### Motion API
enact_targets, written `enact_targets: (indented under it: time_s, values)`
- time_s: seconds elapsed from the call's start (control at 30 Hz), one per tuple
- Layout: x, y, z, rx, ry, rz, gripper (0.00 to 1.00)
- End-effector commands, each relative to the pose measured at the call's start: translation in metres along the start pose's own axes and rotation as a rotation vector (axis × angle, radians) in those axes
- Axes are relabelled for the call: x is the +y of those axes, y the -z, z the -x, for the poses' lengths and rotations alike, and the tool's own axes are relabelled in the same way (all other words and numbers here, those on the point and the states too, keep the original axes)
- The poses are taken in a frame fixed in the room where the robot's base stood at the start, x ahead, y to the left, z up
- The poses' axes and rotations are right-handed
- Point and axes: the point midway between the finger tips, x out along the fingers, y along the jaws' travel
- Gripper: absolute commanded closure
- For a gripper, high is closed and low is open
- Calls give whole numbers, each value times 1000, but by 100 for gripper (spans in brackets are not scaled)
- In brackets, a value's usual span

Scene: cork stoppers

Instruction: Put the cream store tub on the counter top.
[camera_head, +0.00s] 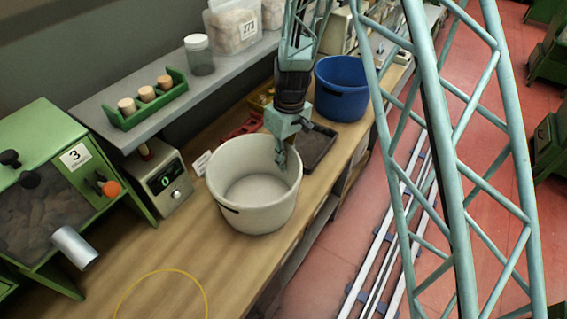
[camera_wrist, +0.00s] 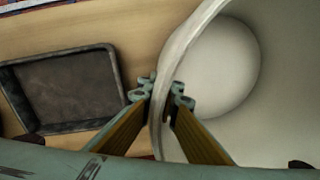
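The cream tub (camera_head: 240,205) is a wide, round, empty-looking vessel, upright over the wooden counter top (camera_head: 120,250) in the head view. I cannot tell whether its base touches the wood. My gripper (camera_head: 284,160) points down at the tub's right rim. In the wrist view my gripper (camera_wrist: 162,92) has one finger outside and one inside the wall of the cream tub (camera_wrist: 205,85), with both fingertips close against it. It appears shut on the rim. The outer finger is partly hidden in the head view.
A dark tray (camera_head: 316,146) lies right of the tub, with a blue tub (camera_head: 342,90) beyond. A scale (camera_head: 163,183) and green hopper (camera_head: 60,180) stand left. A shelf (camera_head: 190,90) runs behind. A yellow ring (camera_head: 160,272) marks clear counter in front.

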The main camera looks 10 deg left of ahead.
Motion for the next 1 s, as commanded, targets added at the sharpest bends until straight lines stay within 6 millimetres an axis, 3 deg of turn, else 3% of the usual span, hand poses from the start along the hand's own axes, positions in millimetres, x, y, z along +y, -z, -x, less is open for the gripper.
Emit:
enact_targets:
  time_s: [0.17, 0.33, 1.0]
  values:
    - [0, 0, -4, 0, 0, 0, 100]
    - [0, 0, -3, 0, 0, 0, 83]
    - [0, 1, 8, 2, -1, 0, 83]
